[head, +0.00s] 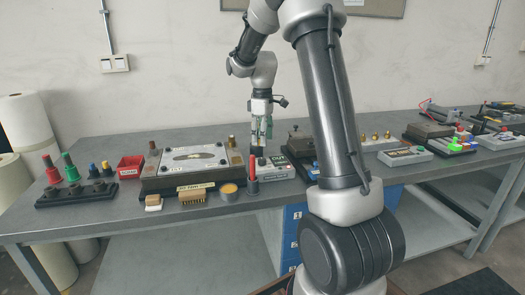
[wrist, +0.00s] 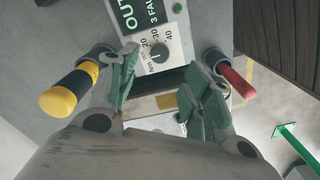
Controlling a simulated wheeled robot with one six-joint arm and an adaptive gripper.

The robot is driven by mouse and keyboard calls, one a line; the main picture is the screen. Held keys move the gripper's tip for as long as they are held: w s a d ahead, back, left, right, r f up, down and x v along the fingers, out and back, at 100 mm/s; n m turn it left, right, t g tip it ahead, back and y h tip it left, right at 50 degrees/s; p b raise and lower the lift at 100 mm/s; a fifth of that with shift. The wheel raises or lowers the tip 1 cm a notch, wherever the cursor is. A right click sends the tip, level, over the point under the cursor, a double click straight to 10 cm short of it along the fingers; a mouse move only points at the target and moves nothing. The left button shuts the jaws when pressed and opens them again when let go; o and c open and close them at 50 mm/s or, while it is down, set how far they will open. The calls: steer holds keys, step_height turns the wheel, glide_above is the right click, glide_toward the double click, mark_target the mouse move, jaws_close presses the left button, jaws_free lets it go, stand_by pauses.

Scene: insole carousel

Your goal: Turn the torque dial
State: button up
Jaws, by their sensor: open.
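My gripper (wrist: 163,68) is open and empty, with green-padded fingers on either side of the dial in the picture. In the head view my gripper (head: 261,138) points down over the box's left end. Contact with the dial cannot be told.
A red-handled tool (head: 253,170) stands upright close in front of the box. A large plate fixture (head: 190,172), a brush (head: 193,197) and an orange-topped tin (head: 229,192) are to the left.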

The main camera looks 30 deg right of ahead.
steer(key=shift+r, duration=1.85)
